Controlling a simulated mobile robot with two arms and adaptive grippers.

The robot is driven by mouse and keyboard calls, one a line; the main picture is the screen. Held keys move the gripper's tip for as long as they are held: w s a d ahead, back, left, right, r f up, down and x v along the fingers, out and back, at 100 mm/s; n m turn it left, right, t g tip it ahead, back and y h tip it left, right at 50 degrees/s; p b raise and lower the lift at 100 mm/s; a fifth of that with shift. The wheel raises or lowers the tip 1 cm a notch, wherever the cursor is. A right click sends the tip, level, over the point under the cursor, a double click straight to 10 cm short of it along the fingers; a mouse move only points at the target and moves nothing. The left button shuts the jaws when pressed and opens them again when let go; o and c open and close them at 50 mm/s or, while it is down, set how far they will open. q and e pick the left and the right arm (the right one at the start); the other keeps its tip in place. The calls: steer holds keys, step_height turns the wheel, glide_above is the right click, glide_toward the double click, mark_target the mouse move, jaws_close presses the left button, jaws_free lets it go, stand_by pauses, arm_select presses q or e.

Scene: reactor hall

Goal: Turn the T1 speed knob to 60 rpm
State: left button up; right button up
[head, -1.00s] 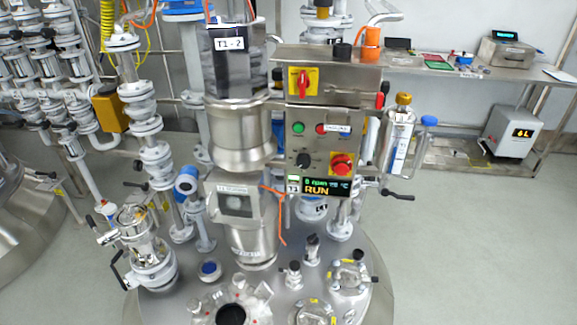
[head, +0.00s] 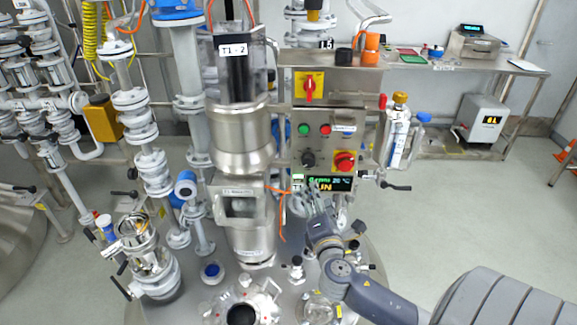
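The steel control box (head: 325,111) stands on the reactor lid, right of the T1-2 motor column. Its black knob (head: 308,158) is at lower left of the panel, beside a red mushroom button on yellow (head: 344,161). Its pointer angle is too small to read. The display (head: 343,180) below is lit in green and yellow; its digits are hard to read, and part is hidden by my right gripper (head: 315,188). That gripper points up, a little below the knob in the picture, apart from it; its finger gap cannot be made out. My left gripper is not in view.
A red rotary switch on yellow (head: 309,86) and green and red buttons (head: 314,129) sit above the knob. An orange cable hangs at left. Valves and ports crowd the reactor lid below.

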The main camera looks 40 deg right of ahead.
mark_target(308, 164)
steer(key=shift+t, duration=0.3)
steer(key=w+d+r+p, duration=0.1)
steer(key=w, duration=0.1)
steer(key=w+d+r, duration=0.1)
steer(key=w+d, duration=0.1)
steer(key=w, duration=0.1)
steer(key=w+d+r+p, duration=0.1)
steer(key=w, duration=0.2)
steer(key=shift+w+d+p, duration=0.2)
steer(key=shift+d+p, duration=0.1)
steer(key=shift+p, duration=0.05)
steer(key=shift+w+d+f, duration=0.1)
steer(key=shift+w+d, duration=0.2)
steer(key=shift+w, duration=0.2)
steer(key=shift+c, duration=0.3)
steer(key=c, duration=1)
